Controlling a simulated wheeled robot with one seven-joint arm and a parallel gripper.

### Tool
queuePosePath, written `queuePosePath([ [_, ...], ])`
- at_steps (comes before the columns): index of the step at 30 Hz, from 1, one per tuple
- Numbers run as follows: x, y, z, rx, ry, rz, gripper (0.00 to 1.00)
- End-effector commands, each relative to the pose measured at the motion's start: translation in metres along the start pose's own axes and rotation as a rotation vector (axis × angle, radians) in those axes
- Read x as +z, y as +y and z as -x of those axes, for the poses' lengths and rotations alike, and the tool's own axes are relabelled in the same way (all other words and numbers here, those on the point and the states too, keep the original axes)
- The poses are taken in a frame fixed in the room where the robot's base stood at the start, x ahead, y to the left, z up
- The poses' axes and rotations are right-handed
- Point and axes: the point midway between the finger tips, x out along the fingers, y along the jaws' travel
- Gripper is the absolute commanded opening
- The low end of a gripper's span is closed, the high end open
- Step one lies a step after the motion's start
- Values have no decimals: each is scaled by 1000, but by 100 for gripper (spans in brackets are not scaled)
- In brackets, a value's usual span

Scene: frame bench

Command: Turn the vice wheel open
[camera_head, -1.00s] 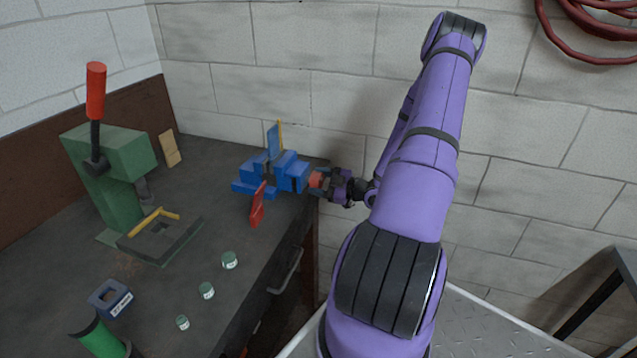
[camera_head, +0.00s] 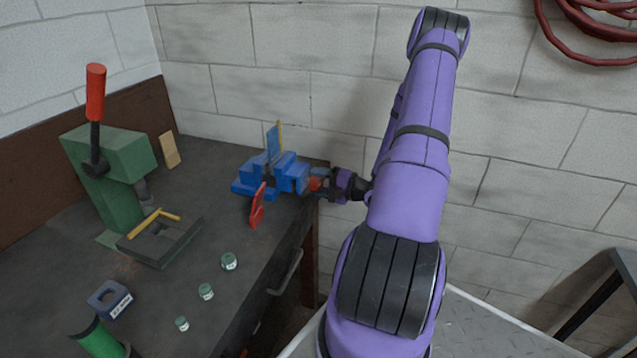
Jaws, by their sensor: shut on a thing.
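The blue vice (camera_head: 290,172) sits at the far right corner of the dark bench. A separate flat red piece (camera_head: 257,206) stands tilted at the front of the vice. I cannot tell how the jaws of the vice stand.
A green press (camera_head: 120,165) with a red-handled lever stands on the left of the bench (camera_head: 215,165). A dark tray (camera_head: 160,255), several small jars (camera_head: 229,262) and a blue block (camera_head: 110,299) lie nearer. A block wall is close behind the vice.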

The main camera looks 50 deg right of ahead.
Motion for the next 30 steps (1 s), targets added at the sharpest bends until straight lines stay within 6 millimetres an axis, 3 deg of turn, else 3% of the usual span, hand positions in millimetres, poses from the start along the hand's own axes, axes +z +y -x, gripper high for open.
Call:
queuePosePath([
  [30, -2, 2, -1, -1, 2, 963, 33],
])
